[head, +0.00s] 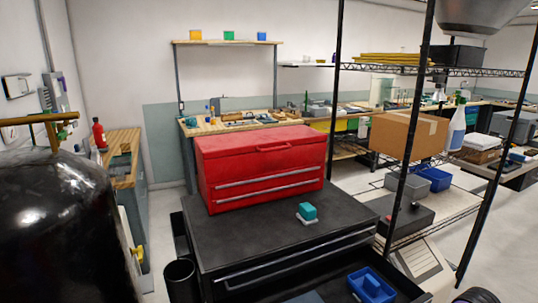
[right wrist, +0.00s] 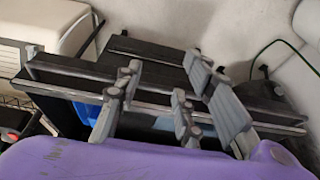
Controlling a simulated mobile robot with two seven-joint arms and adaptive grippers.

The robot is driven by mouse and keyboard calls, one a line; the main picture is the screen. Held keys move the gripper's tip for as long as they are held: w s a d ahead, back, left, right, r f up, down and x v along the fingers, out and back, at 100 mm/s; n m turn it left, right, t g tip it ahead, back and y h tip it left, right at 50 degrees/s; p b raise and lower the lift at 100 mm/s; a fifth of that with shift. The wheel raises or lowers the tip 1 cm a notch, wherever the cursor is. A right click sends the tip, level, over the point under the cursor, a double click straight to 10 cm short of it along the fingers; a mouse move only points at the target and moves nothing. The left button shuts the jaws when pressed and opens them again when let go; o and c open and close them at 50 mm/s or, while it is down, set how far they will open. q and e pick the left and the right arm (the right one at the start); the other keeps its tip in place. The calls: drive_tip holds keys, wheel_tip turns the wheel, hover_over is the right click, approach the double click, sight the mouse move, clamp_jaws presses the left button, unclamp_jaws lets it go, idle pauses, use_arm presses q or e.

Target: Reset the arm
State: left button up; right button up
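My right gripper (right wrist: 162,78) shows in the right wrist view. Its grey jointed fingers stand apart with nothing visible between them, so it is open and empty. Behind the fingers is a dark cabinet edge with a patch of blue. How far the fingers are from it cannot be told. A purple surface fills the bottom of that view. Neither gripper shows in the head view, and my left gripper is in no frame. No glass rods can be made out.
A black tool cabinet (head: 240,240) carries a red toolbox (head: 225,170) and a small teal block (head: 307,211). Its open drawer holds a blue bin (head: 372,286). A wire rack with a cardboard box (head: 400,134) stands right. A black tank (head: 60,230) stands left. Some floor is bare.

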drive_tip(key=s+a+f+g, duration=0.1)
drive_tip(key=s+a+f, duration=0.4)
drive_tip(key=s, duration=0.5)
drive_tip(key=s+a+f+g, duration=0.1)
drive_tip(key=s+a+f, duration=0.45)
drive_tip(key=s, duration=0.45)
drive_tip(key=s+a+r+m+g+h, duration=0.1)
drive_tip(key=s+r+m, duration=0.1)
drive_tip(key=s, duration=0.8)
drive_tip(key=s+a+r+m+g+h, duration=0.1)
drive_tip(key=s+r+m+h, duration=0.15)
drive_tip(key=s, duration=0.75)
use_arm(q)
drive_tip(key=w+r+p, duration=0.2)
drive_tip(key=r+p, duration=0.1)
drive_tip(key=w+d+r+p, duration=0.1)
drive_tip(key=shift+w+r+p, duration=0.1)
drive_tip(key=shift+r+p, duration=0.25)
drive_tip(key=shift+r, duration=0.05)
use_arm(e)
drive_tip(key=w+a+f+t+y, duration=0.1)
drive_tip(key=w+a+f+t, duration=0.1)
drive_tip(key=w+t, duration=0.2)
drive_tip(key=w+a+f+t+y, duration=0.1)
drive_tip(key=w+f+t, duration=0.2)
drive_tip(key=w, duration=0.6)
drive_tip(key=shift+w+a+t, duration=0.2)
drive_tip(key=shift+a+t, duration=0.15)
drive_tip(key=shift+t, duration=0.85)
